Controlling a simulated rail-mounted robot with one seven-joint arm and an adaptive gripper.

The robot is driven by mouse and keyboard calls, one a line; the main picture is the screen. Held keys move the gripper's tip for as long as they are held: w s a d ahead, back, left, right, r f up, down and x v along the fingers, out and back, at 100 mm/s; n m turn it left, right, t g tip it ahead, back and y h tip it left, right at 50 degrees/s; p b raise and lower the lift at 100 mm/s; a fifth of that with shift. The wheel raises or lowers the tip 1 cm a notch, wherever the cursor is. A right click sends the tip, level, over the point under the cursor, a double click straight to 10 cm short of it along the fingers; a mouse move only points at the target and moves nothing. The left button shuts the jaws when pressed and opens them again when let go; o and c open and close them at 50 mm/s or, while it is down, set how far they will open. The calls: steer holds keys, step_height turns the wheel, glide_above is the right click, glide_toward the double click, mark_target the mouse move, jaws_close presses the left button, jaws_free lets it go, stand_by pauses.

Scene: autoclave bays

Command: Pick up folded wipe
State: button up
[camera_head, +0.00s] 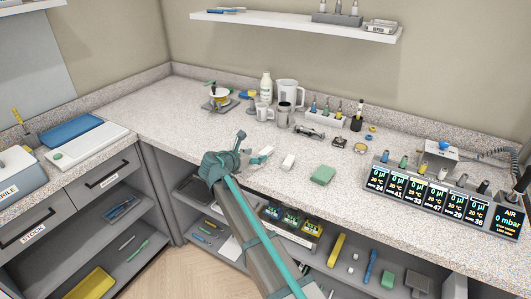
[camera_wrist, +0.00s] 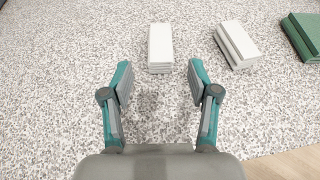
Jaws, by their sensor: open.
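A white folded wipe (camera_wrist: 160,45), a small layered block, lies on the speckled counter in the wrist view, straight beyond my fingertips. In the head view a white piece (camera_head: 266,151) shows just past my gripper (camera_head: 249,149), partly near a finger. My gripper also shows in the wrist view (camera_wrist: 160,80); its two fingers are apart with only bare counter between them. A second white folded block (camera_wrist: 237,43) lies to the right, turned at an angle; it shows in the head view (camera_head: 289,161). I cannot tell which white block is meant.
A green folded block (camera_head: 323,174) lies further right, also in the wrist view (camera_wrist: 303,36). Behind stand mugs (camera_head: 283,113), a jug (camera_head: 288,92) and a white bottle rack (camera_head: 325,120). A row of displays (camera_head: 430,187) stands at right. The counter's front edge is close.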

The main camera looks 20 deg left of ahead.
mark_target(262, 153)
steer(key=shift+p+x, duration=0.85)
steer(key=shift+x, duration=1.8)
steer(key=shift+r, duration=0.15)
steer(key=c, duration=0.8)
